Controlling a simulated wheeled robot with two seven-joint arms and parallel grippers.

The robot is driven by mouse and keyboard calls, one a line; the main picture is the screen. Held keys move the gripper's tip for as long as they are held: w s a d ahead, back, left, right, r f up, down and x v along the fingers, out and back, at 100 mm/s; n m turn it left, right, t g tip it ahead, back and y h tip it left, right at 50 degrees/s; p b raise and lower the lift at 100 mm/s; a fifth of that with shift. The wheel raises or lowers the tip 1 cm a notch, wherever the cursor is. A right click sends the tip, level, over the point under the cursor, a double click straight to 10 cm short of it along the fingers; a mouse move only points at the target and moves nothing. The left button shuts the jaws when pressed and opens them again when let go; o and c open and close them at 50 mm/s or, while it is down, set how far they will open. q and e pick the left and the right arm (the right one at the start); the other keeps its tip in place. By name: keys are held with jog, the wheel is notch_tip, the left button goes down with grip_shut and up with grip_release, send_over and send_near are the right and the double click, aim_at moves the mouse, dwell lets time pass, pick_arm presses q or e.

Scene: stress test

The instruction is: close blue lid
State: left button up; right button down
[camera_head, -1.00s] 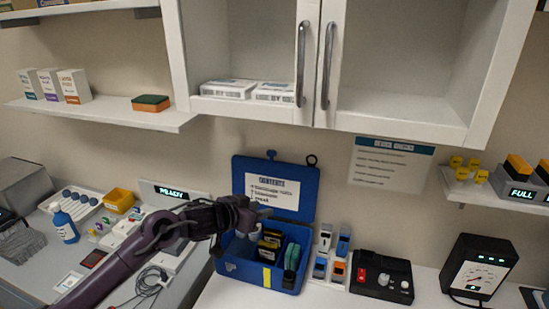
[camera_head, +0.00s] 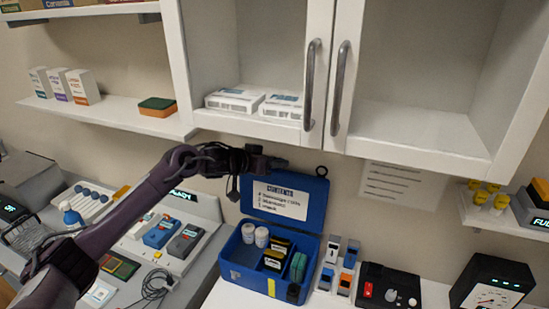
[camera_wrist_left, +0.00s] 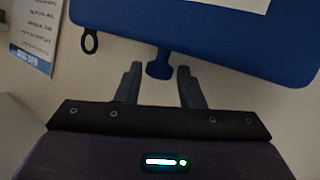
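The blue lid (camera_head: 312,200) stands open and upright at the back of the blue box (camera_head: 235,262), with a white contents label on its inner face. Two white bottles, yellow-and-black items and a green item sit in the box. My left gripper (camera_head: 276,163) is at the lid's top left edge. In the left wrist view my left gripper (camera_wrist_left: 156,85) is open, and a blue tab (camera_wrist_left: 159,65) on the edge of the lid (camera_wrist_left: 190,28) shows between its fingertips. I cannot tell whether they touch. My right gripper is not in view.
White cabinet doors with grey handles (camera_head: 312,85) hang above the lid. Small blue and orange items (camera_head: 347,280) and a black panel with a red switch (camera_head: 388,288) stand right of the box.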

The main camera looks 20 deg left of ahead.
pick_arm(q)
grip_shut()
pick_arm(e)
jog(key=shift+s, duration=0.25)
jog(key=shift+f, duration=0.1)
